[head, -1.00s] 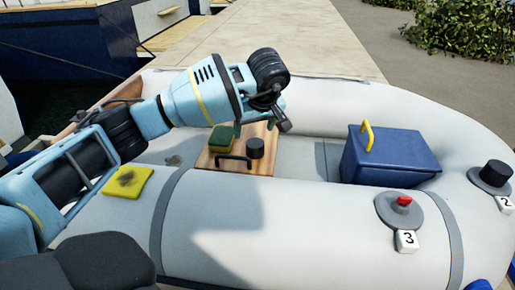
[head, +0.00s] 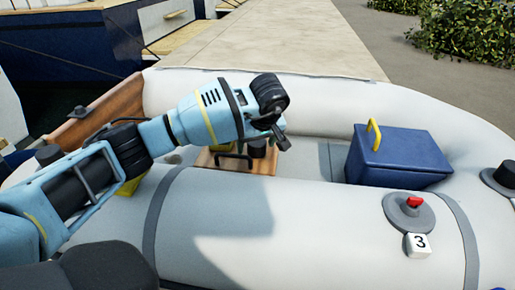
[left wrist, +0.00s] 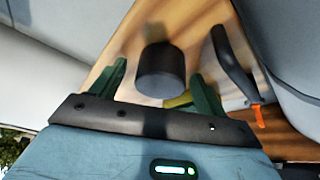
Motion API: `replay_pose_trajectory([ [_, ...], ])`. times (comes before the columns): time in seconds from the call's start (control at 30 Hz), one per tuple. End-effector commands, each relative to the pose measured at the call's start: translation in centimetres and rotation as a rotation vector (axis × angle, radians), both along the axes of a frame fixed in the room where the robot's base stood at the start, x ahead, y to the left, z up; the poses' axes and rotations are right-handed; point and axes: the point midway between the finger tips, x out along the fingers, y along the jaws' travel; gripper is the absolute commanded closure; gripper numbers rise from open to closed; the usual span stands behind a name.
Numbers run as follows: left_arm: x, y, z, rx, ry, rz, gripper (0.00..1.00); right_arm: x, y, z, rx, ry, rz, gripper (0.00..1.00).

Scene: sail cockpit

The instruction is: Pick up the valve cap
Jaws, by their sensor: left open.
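The valve cap, a short black cylinder (head: 257,149), stands on a wooden board (head: 267,168) inside the grey inflatable boat. It is partly hidden by my left arm in the head view. In the left wrist view the valve cap (left wrist: 160,70) stands upright between the two green fingers of my left gripper (left wrist: 161,80). The fingers are apart and the gripper is open and empty. I cannot tell whether they are low enough to flank the cap. My right gripper is not in view.
A black handle (left wrist: 233,62) lies beside the cap, with an orange piece near its end. A yellow thing (left wrist: 178,101) shows behind the fingers. A blue box (head: 398,158) and a red-topped valve (head: 412,205) marked 3 are to the right.

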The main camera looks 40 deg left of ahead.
Motion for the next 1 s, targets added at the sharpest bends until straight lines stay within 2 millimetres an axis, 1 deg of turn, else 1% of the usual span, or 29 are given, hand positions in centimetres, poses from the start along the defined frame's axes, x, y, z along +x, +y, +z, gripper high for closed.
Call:
replay_pose_trajectory([
  [0.07, 0.0, 0.0, 0.1, 0.0, -0.001, 0.0, 0.27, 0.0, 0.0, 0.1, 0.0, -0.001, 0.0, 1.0],
  [0.4, 0.0, 0.0, 0.1, 0.0, 0.0, 0.0, 0.71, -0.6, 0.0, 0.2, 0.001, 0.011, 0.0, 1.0],
  [0.43, 0.0, 0.0, 0.1, 0.0, 0.0, 0.0, 0.73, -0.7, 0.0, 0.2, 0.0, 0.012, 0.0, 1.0],
  [0.63, 0.0, 0.0, 0.2, 0.0, -0.001, 0.0, 0.73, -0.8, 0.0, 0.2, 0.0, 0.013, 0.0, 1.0],
  [0.73, 0.0, 0.0, 0.8, 0.001, -0.003, 0.0, 0.73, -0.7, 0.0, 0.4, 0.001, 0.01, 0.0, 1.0],
  [0.87, 0.0, 0.0, 2.8, 0.0, -0.004, 0.001, 0.73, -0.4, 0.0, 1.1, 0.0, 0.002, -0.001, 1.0],
  [1.0, 0.0, 0.0, 5.7, 0.001, -0.005, 0.0, 0.73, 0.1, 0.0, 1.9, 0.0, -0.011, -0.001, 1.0],
])
